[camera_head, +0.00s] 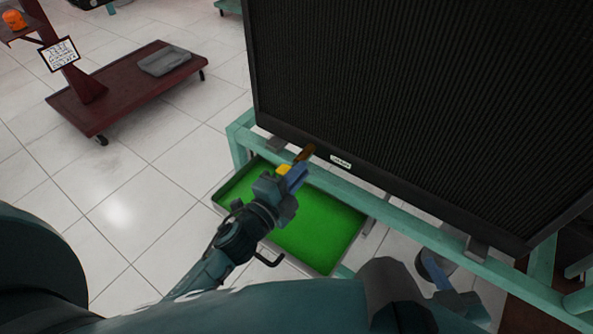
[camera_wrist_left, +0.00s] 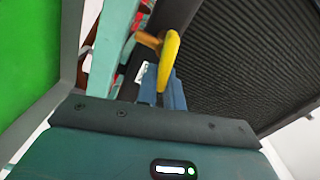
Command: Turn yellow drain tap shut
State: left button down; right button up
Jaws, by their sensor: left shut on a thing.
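The yellow drain tap (camera_head: 284,169) sits at the lower edge of the big black radiator (camera_head: 420,100), with a brass fitting (camera_head: 304,153) beside it. In the left wrist view the yellow lever (camera_wrist_left: 169,58) stands up from between the blue fingertips, and the brass part (camera_wrist_left: 148,40) is just behind it. My left gripper (camera_head: 293,176) is shut on the yellow lever; its fingers hide the lever's lower end.
A green drip tray (camera_head: 315,225) lies below the tap inside the teal frame (camera_head: 400,220). The frame's rail runs close under the radiator. A dark red wheeled trolley (camera_head: 120,85) stands at upper left. White tiled floor is open on the left.

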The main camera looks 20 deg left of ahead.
pick_arm(q)
jog(key=shift+d+f+m, duration=0.1)
jog(key=shift+f+m, duration=0.15)
jog(key=shift+m, duration=1.25)
jog(key=shift+f, duration=0.1)
jog(key=c, duration=1.5)
grip_release()
jog(key=shift+s, duration=0.1)
jog(key=v, duration=1.3)
jog(key=shift+b, duration=0.3)
